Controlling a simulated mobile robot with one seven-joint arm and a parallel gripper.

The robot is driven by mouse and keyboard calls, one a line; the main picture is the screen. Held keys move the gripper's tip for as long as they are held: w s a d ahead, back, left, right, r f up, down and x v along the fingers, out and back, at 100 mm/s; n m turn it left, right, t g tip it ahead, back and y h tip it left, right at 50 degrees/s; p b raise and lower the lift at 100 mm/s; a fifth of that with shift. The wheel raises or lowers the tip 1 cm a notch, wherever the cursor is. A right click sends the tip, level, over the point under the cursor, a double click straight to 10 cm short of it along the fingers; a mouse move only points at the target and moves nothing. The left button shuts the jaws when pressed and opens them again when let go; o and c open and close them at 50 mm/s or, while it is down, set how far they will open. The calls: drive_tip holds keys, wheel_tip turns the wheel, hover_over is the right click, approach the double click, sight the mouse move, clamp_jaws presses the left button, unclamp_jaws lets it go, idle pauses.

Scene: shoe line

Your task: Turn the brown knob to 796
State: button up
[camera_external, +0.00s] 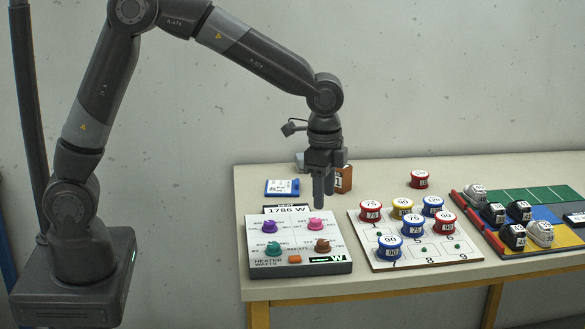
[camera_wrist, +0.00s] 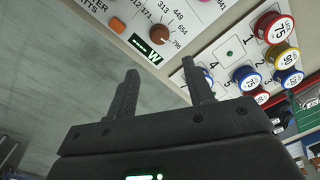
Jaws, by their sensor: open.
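The brown knob (camera_external: 322,245) sits at the lower right of a white panel (camera_external: 340,267) headed HEATER WATTS. Which number the knob points to is too small to tell surely. My gripper (camera_external: 324,199) points down above the panel's back right part, apart from the knob. In the wrist view my gripper (camera_wrist: 160,69) is open and empty.
Purple (camera_external: 269,227), pink (camera_external: 316,227) and teal (camera_external: 273,249) knobs and an orange button (camera_external: 294,259) share the panel. A brown box (camera_external: 343,179) is close behind my gripper.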

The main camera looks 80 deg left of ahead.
sight(322, 241)
drive_tip(key=shift+m, duration=0.5)
drive_tip(key=f, duration=1)
drive_tip(key=shift+a+f, duration=0.3)
drive_tip(key=shift+f, duration=0.1)
drive_tip(key=shift+c, duration=0.6)
